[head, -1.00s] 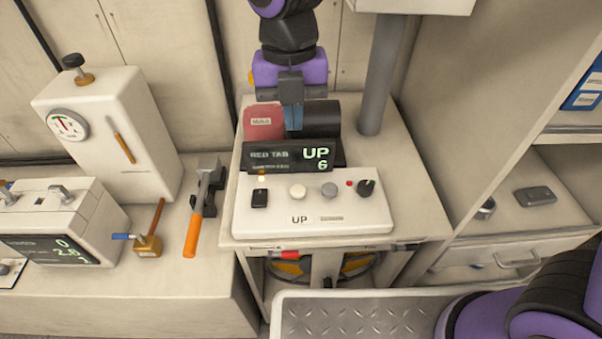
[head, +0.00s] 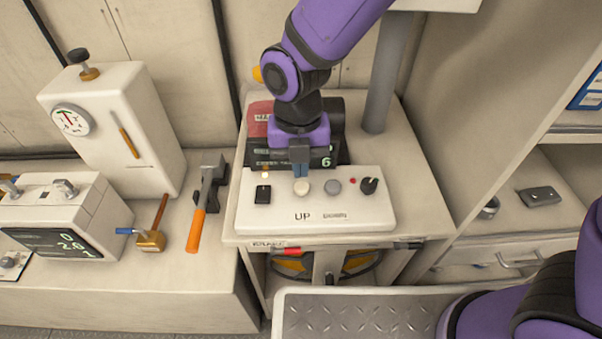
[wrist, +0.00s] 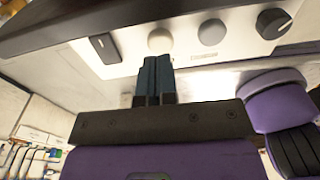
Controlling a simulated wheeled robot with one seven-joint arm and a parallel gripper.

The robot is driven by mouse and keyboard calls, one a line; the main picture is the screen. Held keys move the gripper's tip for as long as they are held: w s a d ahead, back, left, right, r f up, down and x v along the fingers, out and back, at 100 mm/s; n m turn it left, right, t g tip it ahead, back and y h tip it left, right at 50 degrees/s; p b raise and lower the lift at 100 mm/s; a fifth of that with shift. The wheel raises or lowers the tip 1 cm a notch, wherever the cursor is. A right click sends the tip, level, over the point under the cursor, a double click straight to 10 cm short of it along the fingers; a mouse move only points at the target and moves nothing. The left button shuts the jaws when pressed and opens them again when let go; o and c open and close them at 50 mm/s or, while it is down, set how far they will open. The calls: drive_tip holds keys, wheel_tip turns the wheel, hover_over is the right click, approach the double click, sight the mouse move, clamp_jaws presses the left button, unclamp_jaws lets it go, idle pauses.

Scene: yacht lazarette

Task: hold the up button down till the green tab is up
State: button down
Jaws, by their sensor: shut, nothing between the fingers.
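The white control box (head: 375,212) stands on the cart top. Its round cream button (head: 302,188) is above the printed word UP; it also shows in the wrist view (wrist: 160,40). My gripper (head: 300,174) is shut and empty, pointing down just behind the cream button in the head view. In the wrist view its blue fingertips (wrist: 154,62) end just short of the button; I cannot tell whether they touch. The dark display (head: 322,159) behind the box shows a green 6, and my gripper hides most of its text. I cannot make out a green tab.
The box also carries a black switch (head: 263,194), a grey button (head: 333,187) and a dark knob (head: 369,185). A grey post (head: 384,80) stands behind right. Left on the bench are a hammer (head: 204,205) and a white gauge unit (head: 120,125).

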sight(301, 185)
drive_tip(key=shift+s+f, duration=0.1)
drive_tip(key=shift+f, duration=1.4)
